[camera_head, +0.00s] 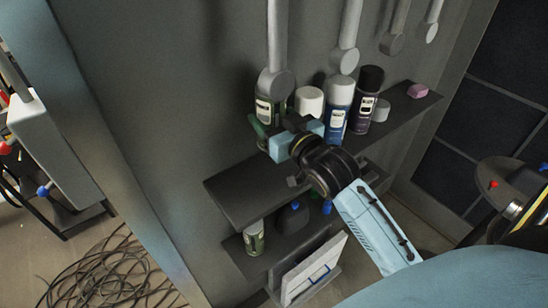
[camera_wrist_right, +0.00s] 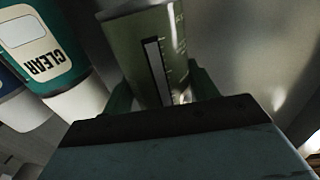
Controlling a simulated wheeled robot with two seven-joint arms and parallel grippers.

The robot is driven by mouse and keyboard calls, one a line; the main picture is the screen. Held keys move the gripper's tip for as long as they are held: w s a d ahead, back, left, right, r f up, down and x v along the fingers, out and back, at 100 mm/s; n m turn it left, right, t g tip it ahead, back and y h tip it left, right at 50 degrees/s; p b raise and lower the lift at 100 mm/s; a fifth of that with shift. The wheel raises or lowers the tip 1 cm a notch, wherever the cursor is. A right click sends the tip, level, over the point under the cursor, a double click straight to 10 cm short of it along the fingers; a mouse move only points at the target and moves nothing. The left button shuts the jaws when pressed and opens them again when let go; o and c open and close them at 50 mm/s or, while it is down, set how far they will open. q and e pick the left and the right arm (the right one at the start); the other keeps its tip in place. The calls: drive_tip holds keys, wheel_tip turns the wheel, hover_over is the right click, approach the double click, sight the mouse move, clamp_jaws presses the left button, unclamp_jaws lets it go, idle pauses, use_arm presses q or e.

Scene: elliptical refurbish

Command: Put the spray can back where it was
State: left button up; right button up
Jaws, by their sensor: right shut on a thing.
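The green spray can (camera_head: 264,108) is upright at the left end of the row of cans over the upper shelf (camera_head: 235,190). My right gripper (camera_head: 264,134) is shut around its lower part. In the right wrist view the green can (camera_wrist_right: 150,45) sits between the two fingers of the right gripper (camera_wrist_right: 165,90). The gripper hides the can's base, so I cannot tell whether it touches the shelf. My left gripper is not in view.
A white-capped can (camera_head: 309,101), a blue can (camera_head: 339,105) and a black can (camera_head: 368,98) stand close on the right. The upper shelf's left end is bare. Another green can (camera_head: 254,238) stands on the lower shelf. Grey hanging bars (camera_head: 276,60) come down close above.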

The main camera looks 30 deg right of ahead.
drive_tip(key=f, duration=0.5)
drive_tip(key=shift+d+f, duration=0.3)
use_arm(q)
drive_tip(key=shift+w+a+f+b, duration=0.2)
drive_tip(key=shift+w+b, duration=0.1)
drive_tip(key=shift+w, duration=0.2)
use_arm(e)
drive_tip(key=shift+f, duration=1.95)
drive_tip(key=o, duration=1.5)
drive_tip(key=shift+f, duration=0.15)
use_arm(q)
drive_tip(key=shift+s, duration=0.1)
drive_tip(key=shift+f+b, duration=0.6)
drive_tip(key=shift+b, duration=0.05)
use_arm(e)
drive_tip(key=s, duration=1.2)
